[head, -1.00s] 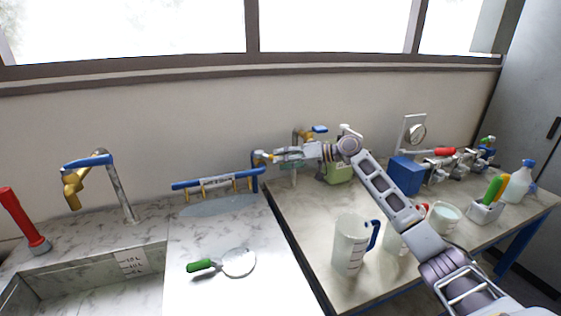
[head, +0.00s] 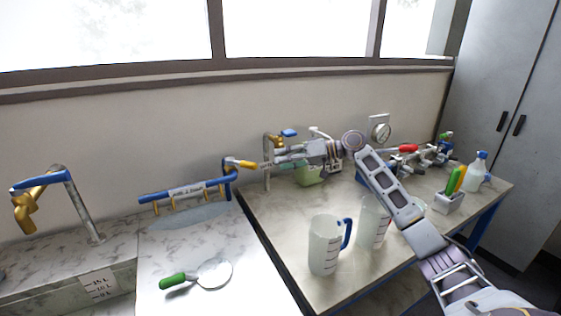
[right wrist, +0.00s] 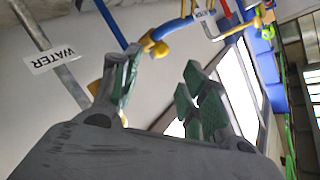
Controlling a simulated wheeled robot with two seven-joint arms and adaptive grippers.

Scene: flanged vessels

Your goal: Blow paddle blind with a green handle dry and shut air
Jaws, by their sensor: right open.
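The paddle blind (head: 214,273), a pale round disc with a green handle (head: 172,281), lies flat on the light board beside the sink. Whether it is wet cannot be told. Behind it is a blue pipe bar (head: 185,190) with several yellow nozzles. At the bar's right end is a yellow lever (head: 241,164), which also shows in the right wrist view (right wrist: 153,42). Whether air flows cannot be told. My right gripper (head: 283,163) is open and empty, right of the lever and apart from it. Its green pads (right wrist: 158,80) show in the wrist view. My left gripper is out of view.
A brass tap with a blue handle (head: 280,138) stands behind my right gripper, over a green container (head: 310,175). A gold tap (head: 28,208) is at the left.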

